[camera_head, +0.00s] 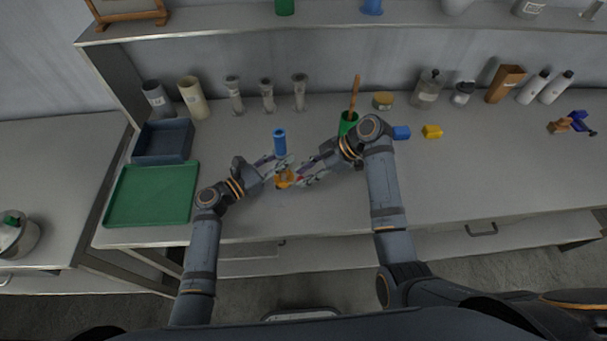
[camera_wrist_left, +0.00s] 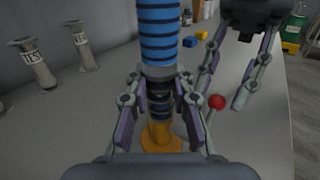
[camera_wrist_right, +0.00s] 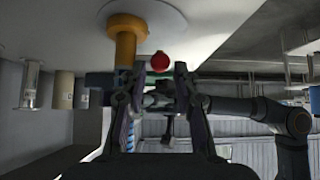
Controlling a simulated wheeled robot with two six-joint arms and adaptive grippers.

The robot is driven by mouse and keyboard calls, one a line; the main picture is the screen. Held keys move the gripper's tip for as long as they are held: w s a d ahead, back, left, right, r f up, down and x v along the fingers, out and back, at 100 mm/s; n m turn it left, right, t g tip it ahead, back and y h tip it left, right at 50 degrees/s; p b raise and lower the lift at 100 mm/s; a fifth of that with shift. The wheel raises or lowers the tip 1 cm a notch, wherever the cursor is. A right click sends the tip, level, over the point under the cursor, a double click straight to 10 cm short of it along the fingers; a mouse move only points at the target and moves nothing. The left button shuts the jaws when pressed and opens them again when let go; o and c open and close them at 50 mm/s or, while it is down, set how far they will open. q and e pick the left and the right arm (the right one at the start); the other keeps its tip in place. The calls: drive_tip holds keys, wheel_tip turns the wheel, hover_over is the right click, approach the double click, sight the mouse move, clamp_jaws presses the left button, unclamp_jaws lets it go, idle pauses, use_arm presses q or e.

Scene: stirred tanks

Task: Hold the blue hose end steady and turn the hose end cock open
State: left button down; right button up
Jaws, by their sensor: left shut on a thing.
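The blue hose end (camera_head: 280,140) stands upright, with dark bands in the left wrist view (camera_wrist_left: 159,35). Below it are a grey collar, a dark fitting and an orange base (camera_wrist_left: 160,138), which also shows in the head view (camera_head: 284,181). My left gripper (camera_head: 279,166) is shut around the fitting just under the collar. A red ball knob (camera_wrist_left: 217,102), apparently the cock's handle end, sticks out to the right of the fitting. My right gripper (camera_head: 299,177) is open, with its fingertips close to the red knob (camera_wrist_right: 159,61). Whether they touch it I cannot tell.
A green tray (camera_head: 112,205) and a blue-grey bin (camera_head: 142,155) lie at left. A green cup (camera_head: 347,122) with a wooden stick, a blue block (camera_head: 401,132) and a yellow block (camera_head: 432,131) are behind my right arm.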

drive_tip(key=v, duration=1.1)
drive_tip(key=m+y, duration=0.4)
drive_tip(key=m, duration=3.2)
approach(297, 180)
drive_tip(key=x, duration=1)
drive_tip(key=shift+w, duration=0.1)
